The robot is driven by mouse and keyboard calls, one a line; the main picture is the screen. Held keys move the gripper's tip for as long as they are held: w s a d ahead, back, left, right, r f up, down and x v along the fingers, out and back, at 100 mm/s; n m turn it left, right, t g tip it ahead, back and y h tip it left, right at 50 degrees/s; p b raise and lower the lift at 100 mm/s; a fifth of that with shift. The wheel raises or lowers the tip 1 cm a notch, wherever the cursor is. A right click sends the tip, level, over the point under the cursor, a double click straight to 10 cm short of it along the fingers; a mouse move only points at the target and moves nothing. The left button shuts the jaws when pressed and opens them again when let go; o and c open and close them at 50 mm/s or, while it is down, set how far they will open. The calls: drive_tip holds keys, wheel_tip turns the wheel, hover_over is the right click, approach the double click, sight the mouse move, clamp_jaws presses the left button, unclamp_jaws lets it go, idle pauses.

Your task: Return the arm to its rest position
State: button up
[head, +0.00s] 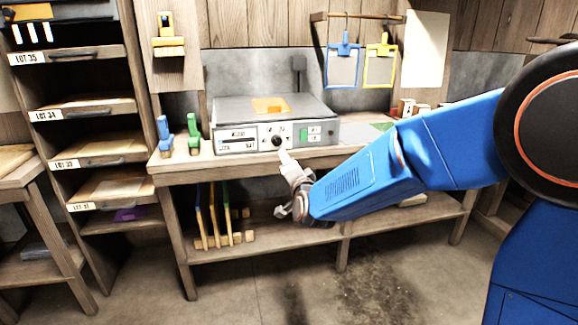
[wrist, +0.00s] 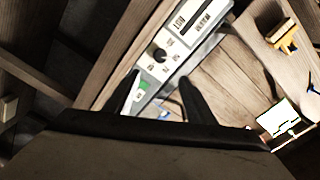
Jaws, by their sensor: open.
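My blue arm reaches in from the right in the head view. My gripper (head: 284,158) is in front of the workbench's front edge, just below the control panel of a grey box-shaped machine (head: 326,109). In the wrist view my gripper (wrist: 158,80) has its two dark fingers apart, with nothing seen held between them. The machine's white panel (wrist: 178,48) lies beyond the fingertips, with a black knob (wrist: 159,54) and a green switch (wrist: 144,85). I cannot tell whether a fingertip touches the panel.
The wooden workbench (head: 180,175) has a blue clamp-like tool (head: 165,138) and a green one (head: 193,135) at its left end. An orange piece (head: 270,105) lies on the machine. Blue (head: 343,66) and yellow (head: 379,68) frames hang behind. Shelves (head: 105,149) stand left. Floor in front is clear.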

drive_tip(key=shift+s, duration=0.1)
drive_tip(key=s+d+n+g, duration=0.3)
drive_tip(key=s+d, duration=0.3)
drive_tip(key=d, duration=0.4)
drive_tip(key=s+d+f+n+g+h, duration=0.1)
drive_tip(key=s+d+f+n+g, duration=0.1)
drive_tip(key=s+d, duration=0.5)
drive_tip(key=s+d+f+n+g+h, duration=0.2)
drive_tip(key=s+d, duration=0.5)
drive_tip(key=s, duration=1)
drive_tip(key=s+d+f+n+g+h, duration=0.1)
drive_tip(key=s+d+f+g, duration=0.3)
drive_tip(key=s+d, duration=0.4)
drive_tip(key=s+g+h, duration=0.1)
drive_tip(key=s, duration=0.4)
drive_tip(key=shift+f+n+g, duration=0.3)
drive_tip(key=shift+n, duration=0.1)
drive_tip(key=shift+w, duration=0.1)
